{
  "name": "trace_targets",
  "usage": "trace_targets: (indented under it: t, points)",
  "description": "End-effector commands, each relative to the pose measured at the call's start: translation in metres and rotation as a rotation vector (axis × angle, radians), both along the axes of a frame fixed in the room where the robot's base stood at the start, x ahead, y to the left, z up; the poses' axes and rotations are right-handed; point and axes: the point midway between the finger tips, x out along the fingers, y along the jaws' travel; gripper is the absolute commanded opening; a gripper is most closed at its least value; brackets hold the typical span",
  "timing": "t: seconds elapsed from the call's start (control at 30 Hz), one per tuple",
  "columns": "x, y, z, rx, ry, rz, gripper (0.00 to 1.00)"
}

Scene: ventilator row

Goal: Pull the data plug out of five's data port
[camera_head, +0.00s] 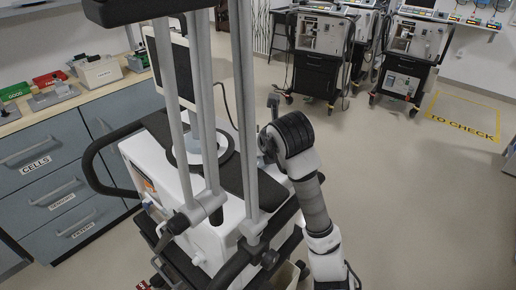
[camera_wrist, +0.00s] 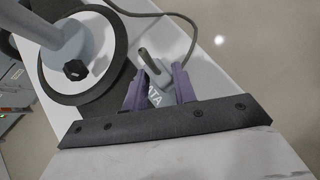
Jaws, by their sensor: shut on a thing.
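In the wrist view my gripper (camera_wrist: 160,82) is shut on the data plug (camera_wrist: 149,63), a small grey piece with a stub that shows between the two purple fingers. Lettering ending in "TA" is partly visible between the fingers. The data port is hidden under the plug and fingers, so I cannot tell whether the plug is seated. In the head view my arm reaches to the right side of the near white ventilator (camera_head: 205,240); the plug and fingertips are not clear there.
A grey cable (camera_wrist: 190,35) curves beside the plug. A round disc with a post (camera_wrist: 84,55) stands close left of my gripper. Upright poles (camera_head: 207,110) rise from the ventilator. A drawer counter (camera_head: 50,170) stands left; open floor (camera_head: 410,220) lies right, before other ventilators (camera_head: 318,50).

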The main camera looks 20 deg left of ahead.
Motion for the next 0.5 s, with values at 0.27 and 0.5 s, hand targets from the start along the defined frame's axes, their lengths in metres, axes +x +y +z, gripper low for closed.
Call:
trace_targets:
  t: [0.27, 0.5]
  points:
    - [0.0000, 0.0001, 0.0028, 0.001, 0.000, -0.001, 0.00]
    - [0.0001, 0.0000, 0.0095, 0.001, -0.001, 0.000, 0.00]
